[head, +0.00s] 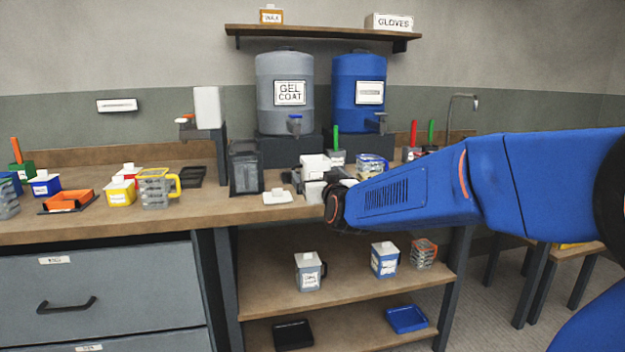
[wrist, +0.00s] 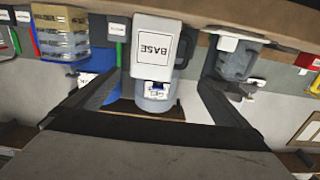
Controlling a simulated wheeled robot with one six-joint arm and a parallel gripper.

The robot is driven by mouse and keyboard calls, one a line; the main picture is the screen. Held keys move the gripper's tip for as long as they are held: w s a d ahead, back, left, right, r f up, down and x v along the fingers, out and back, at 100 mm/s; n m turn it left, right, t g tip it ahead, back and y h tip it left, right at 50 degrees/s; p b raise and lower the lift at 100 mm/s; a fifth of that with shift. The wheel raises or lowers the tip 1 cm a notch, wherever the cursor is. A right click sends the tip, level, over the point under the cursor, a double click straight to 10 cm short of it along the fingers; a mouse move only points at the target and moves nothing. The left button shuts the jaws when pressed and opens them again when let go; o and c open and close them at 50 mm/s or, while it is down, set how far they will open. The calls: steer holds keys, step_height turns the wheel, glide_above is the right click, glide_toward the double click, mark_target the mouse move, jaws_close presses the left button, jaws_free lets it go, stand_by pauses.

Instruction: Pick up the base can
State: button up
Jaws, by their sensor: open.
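The base can is white with a square label reading BASE, upside down in the wrist view (wrist: 150,48). It stands on the bench, and in the head view a white can (head: 315,164) at the end of my arm appears to be it, partly hidden by my gripper. My gripper (wrist: 158,86) is open, with one dark finger on each side of the can's picture in the wrist view. I see no contact between the fingers and the can. In the head view the fingers are mostly hidden.
The grey gel coat drum (head: 285,90) and blue drum (head: 358,90) stand behind. A blue-rimmed clear cup (head: 372,163) is to the right.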

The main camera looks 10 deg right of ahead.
mark_target(313, 169)
steer(key=w, duration=0.5)
steer(key=shift+w, duration=0.4)
steer(key=shift+w+f, duration=0.2)
steer(key=shift+w, duration=1.2)
steer(key=shift+w+f, duration=0.15)
steer(key=shift+w, duration=1.25)
steer(key=c, duration=1.4)
steer(key=shift+r, duration=0.15)
